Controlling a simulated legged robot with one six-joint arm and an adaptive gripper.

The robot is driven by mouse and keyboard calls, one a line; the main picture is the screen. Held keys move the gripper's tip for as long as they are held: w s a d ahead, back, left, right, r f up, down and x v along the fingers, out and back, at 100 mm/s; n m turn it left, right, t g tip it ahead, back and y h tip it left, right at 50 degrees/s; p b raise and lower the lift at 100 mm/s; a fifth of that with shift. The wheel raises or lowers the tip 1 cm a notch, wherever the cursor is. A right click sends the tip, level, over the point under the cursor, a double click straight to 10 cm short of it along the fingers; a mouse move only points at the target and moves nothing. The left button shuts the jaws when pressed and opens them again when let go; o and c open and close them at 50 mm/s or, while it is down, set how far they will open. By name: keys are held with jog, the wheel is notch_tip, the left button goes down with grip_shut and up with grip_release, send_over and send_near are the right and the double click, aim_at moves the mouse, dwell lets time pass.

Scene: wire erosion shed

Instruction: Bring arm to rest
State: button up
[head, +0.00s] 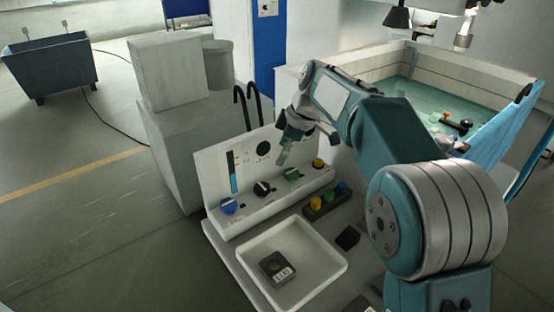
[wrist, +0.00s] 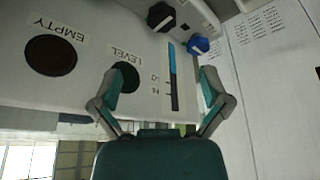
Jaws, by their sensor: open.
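My arm is teal and grey and bends over the right half of the head view. My gripper (head: 283,158) hangs in front of the white control panel (head: 212,168), near its knobs. In the wrist view my gripper (wrist: 160,90) has its two fingers spread wide, with nothing between them but the panel face beyond. The dark round LEVEL spot (wrist: 125,77) is partly behind the left finger. The blue level gauge (wrist: 173,75) shows between the fingers. I cannot tell whether the gripper touches the panel.
Blue (head: 229,206), black (head: 262,188) and green (head: 292,174) knobs line the panel. A white tray (head: 334,265) holding a dark labelled block (head: 277,269) stands in front. A button box (head: 326,202) lies to the right. A water tank (head: 500,68) is behind my arm. Floor at left is open.

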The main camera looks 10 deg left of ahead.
jog(key=s+d+r+m+t+h, duration=0.1)
jog(key=s+d+r+m+t, duration=0.15)
jog(key=s+d+m, duration=0.45)
jog(key=s+d+r+m+t+h, duration=0.1)
jog(key=s+d+r+m, duration=0.2)
jog(key=s+d, duration=0.5)
jog(key=s+d+f+m+t+h, duration=0.1)
jog(key=s+d+f+m, duration=0.2)
jog(key=s+d, duration=0.3)
jog(key=s+d+f+m+t+h, duration=0.1)
jog(key=s+d+f+m, duration=0.3)
jog(key=s+d+m, duration=0.2)
jog(key=shift+s+d, duration=0.35)
jog(key=shift+s, duration=0.6)
